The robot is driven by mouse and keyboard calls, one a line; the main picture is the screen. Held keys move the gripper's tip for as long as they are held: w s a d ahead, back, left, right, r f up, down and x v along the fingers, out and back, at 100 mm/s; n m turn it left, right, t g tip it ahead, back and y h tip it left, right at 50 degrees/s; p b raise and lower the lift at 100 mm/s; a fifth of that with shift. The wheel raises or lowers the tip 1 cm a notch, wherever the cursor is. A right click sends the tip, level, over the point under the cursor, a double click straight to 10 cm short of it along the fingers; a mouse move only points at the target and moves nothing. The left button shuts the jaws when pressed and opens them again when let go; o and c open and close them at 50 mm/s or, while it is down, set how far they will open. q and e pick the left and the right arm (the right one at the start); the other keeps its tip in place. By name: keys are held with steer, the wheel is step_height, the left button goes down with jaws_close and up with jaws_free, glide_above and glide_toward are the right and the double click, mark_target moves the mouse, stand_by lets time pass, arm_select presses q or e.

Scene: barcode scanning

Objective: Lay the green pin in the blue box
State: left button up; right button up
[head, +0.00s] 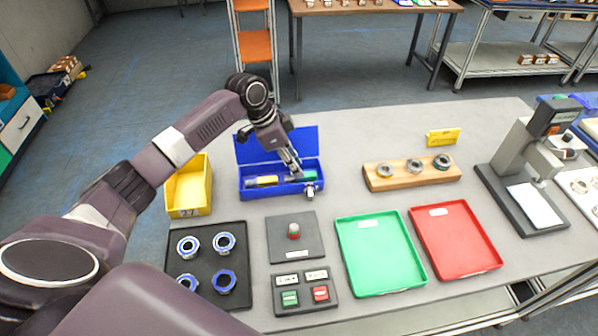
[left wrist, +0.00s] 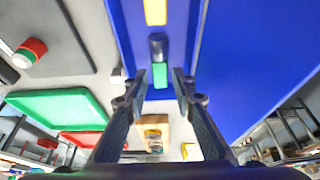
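The blue box (head: 258,192) stands on the table with its lid open at the back. The green pin (head: 309,176) lies in the right part of the box; in the left wrist view its green end (left wrist: 160,76) and a dark part show on the blue floor. A yellow pin (head: 265,181) lies in the left part of the box. My left gripper (head: 297,173) points down over the box's right part. In the left wrist view its fingers are apart, with the green end between their tips and a gap on each side. My right gripper is not in view.
A yellow bin (head: 173,193) stands left of the box. In front are a grey plate with a red-green button (head: 293,231), a black tray with rings (head: 206,299), a green tray (head: 380,255) and a red tray (head: 455,240). A wooden block with rings (head: 397,184) stands right.

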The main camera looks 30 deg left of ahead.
arm_select(q)
steer(key=b+v, duration=0.1)
steer(key=v, duration=0.8)
